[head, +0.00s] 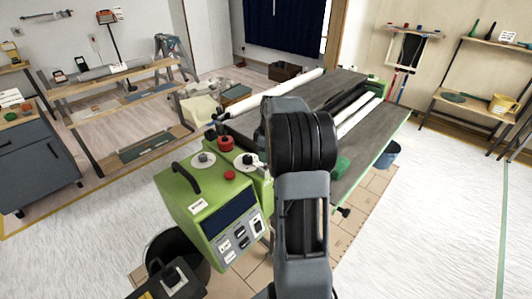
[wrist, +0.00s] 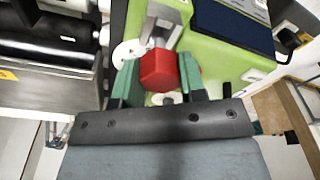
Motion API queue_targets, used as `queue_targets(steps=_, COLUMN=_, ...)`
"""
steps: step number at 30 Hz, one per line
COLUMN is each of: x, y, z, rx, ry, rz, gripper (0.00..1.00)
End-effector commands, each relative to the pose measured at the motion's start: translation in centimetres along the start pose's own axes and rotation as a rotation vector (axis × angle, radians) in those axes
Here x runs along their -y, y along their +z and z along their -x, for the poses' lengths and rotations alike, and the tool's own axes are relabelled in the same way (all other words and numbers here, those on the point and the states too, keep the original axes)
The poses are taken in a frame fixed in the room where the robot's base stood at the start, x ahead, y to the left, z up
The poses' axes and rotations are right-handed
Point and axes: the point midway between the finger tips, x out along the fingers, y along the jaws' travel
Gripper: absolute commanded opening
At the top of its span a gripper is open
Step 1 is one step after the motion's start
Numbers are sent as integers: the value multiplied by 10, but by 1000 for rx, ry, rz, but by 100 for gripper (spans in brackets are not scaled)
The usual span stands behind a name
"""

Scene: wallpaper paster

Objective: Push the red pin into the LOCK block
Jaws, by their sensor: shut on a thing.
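The red pin (wrist: 158,71) shows its blocky red head in the wrist view, between the two green fingers of my gripper (wrist: 160,78). My gripper is shut on this red head. A grey metal block (wrist: 162,28) stands just beyond the pin on the green machine; it may be the LOCK block, but I can read no label on it. The pin's shaft is mostly hidden, so I cannot tell how deep it sits. In the head view my own arm hides the gripper and the pin.
The green machine (head: 200,208) has a black handle, a red knob (head: 226,143), a red button (head: 230,175) and a dark screen (wrist: 232,25). A long grey table (head: 345,90) with rollers lies behind. A black bucket (head: 165,245) stands in front. White floor is free at right.

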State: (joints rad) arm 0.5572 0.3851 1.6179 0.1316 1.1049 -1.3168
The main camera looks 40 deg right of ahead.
Motion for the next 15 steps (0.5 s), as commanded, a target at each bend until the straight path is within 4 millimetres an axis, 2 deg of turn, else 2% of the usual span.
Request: queue_targets(steps=15, x=0, y=2, z=-14, rx=0, ry=0, rz=0, gripper=15)
